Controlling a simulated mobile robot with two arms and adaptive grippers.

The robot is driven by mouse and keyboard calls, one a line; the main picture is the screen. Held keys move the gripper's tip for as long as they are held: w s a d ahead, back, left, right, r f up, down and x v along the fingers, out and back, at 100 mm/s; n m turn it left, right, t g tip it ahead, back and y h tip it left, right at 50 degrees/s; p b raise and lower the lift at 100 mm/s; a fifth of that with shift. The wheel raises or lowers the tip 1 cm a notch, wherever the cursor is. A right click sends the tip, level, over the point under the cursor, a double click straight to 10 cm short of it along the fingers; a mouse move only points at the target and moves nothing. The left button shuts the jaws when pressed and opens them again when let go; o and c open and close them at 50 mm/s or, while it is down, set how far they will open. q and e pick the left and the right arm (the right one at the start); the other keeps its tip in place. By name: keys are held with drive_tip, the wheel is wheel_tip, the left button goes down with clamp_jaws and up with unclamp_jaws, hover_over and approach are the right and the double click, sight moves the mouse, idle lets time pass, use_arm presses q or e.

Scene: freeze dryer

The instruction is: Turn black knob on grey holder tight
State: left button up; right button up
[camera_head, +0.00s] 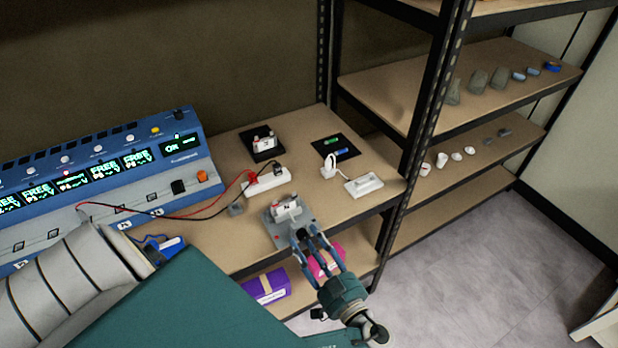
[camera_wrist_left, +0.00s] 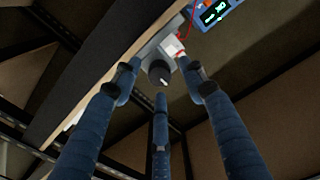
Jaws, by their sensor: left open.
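The grey holder (camera_head: 280,233) stands at the front edge of the wooden bench, with a white block (camera_head: 287,209) on it. The holder (camera_wrist_left: 147,47) and white block (camera_wrist_left: 172,46) also show at the top of the left wrist view. The black knob (camera_wrist_left: 159,72) is on the holder's front side, facing the wrist camera; in the head view my fingers hide it. My left gripper (camera_head: 308,240) is in front of the holder. In the left wrist view its blue fingers (camera_wrist_left: 157,84) are open and spread around the knob, with gaps showing. My right gripper is out of view.
A blue control unit (camera_head: 110,180) stands left, with red and black cables running to a white power strip (camera_head: 267,181). Black mats and a white tray (camera_head: 363,185) lie behind and right. Purple (camera_head: 266,290) and pink boxes sit on the shelf below. Shelving with small items stands right.

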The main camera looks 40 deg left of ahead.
use_arm(q)
clamp_jaws()
idle(0.3)
drive_tip(key=m, duration=0.3)
drive_tip(key=shift+m, duration=1.8)
drive_tip(key=shift+w+r, duration=0.1)
